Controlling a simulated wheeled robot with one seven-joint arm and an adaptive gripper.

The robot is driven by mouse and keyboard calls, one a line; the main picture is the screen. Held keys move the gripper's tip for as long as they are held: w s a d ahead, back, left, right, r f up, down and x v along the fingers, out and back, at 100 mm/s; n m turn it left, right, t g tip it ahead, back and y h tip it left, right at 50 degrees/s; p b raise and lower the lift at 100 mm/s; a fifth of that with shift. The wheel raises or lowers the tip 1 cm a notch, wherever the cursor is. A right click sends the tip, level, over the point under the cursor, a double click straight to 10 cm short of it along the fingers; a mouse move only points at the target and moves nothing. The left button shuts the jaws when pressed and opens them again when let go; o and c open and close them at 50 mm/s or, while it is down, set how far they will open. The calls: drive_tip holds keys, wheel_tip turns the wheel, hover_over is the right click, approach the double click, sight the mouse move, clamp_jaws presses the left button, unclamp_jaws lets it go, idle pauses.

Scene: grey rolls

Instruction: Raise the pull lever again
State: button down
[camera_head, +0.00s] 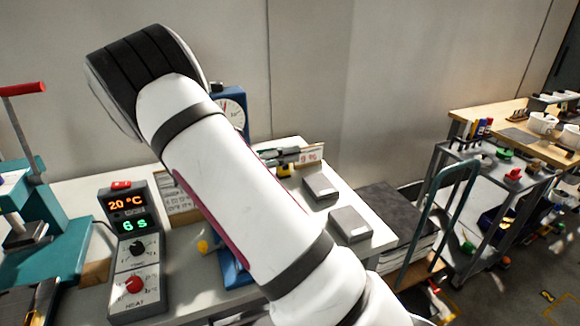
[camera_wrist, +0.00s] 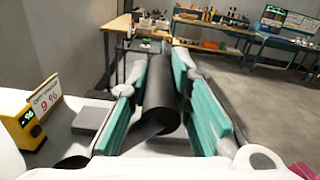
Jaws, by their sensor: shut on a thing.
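The pull lever with its red handle (camera_head: 22,89) rises from the teal press (camera_head: 40,215) at the left edge of the head view. It stands upright with a slight tilt, and no gripper is on it. My gripper (camera_wrist: 159,70) shows in the wrist view with its two teal-padded fingers. It is shut on a dark grey roll (camera_wrist: 161,95), which lies lengthwise between the pads. In the head view my gripper and the roll are hidden or out of frame. The press is not in the wrist view.
A control box (camera_head: 133,250) reading 20 °C and 6 s stands beside the press. Grey blocks (camera_head: 350,224) lie on the white table. A yellow device (camera_wrist: 25,121) stands by a 9 % sign (camera_wrist: 45,100). A grey cart (camera_head: 480,170) is at right; open floor lies beyond.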

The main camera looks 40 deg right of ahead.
drive_tip(key=shift+w+d+r, duration=0.1)
drive_tip(key=shift+w+r, duration=0.25)
drive_tip(key=shift+w, duration=0.15)
drive_tip(key=shift+w+d+r, duration=0.25)
drive_tip(key=shift+w+r, duration=0.35)
drive_tip(key=shift+w, duration=0.35)
drive_tip(key=c, duration=1.4)
unclamp_jaws()
drive_tip(key=shift+c, duration=0.2)
drive_tip(key=v, duration=1.2)
drive_tip(key=shift+f, duration=0.1)
